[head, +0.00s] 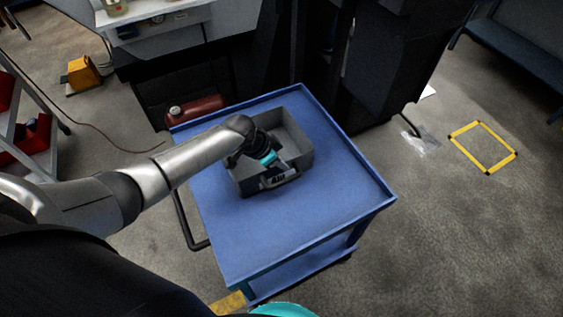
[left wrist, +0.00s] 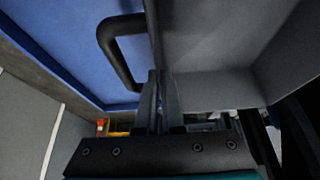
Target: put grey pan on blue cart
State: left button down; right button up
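The grey pan (head: 292,133) is an open rectangular box with a handle on its near side. It appears to rest on the top of the blue cart (head: 330,190), toward the back. My left gripper (head: 282,170) reaches in from the left over the pan to its near wall. In the left wrist view the fingers (left wrist: 160,98) are close together on the wall of the pan (left wrist: 205,40), beside the dark handle (left wrist: 118,50). The blue cart top (left wrist: 60,30) shows beyond the handle. My right gripper is not in view.
A red cylinder (head: 195,108) lies behind the cart's back left corner. Dark machine parts (head: 380,60) stand close behind the cart. The cart top is bare in front and to the right of the pan. A yellow floor frame (head: 484,147) lies at the right.

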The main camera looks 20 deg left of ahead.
pick_arm(q)
jog(key=c, duration=1.1)
grip_release()
jog(key=shift+o, duration=0.3)
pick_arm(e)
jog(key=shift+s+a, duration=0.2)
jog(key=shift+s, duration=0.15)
pick_arm(q)
jog(key=shift+s+r+p, duration=0.1)
jog(key=shift+r+p, duration=0.25)
jog(key=p+v, duration=0.4)
jog(key=v, duration=0.6)
jog(key=shift+a, duration=0.15)
jog(key=shift+s+a+r, duration=0.15)
jog(key=shift+s+r, duration=0.15)
jog(key=shift+r, duration=0.3)
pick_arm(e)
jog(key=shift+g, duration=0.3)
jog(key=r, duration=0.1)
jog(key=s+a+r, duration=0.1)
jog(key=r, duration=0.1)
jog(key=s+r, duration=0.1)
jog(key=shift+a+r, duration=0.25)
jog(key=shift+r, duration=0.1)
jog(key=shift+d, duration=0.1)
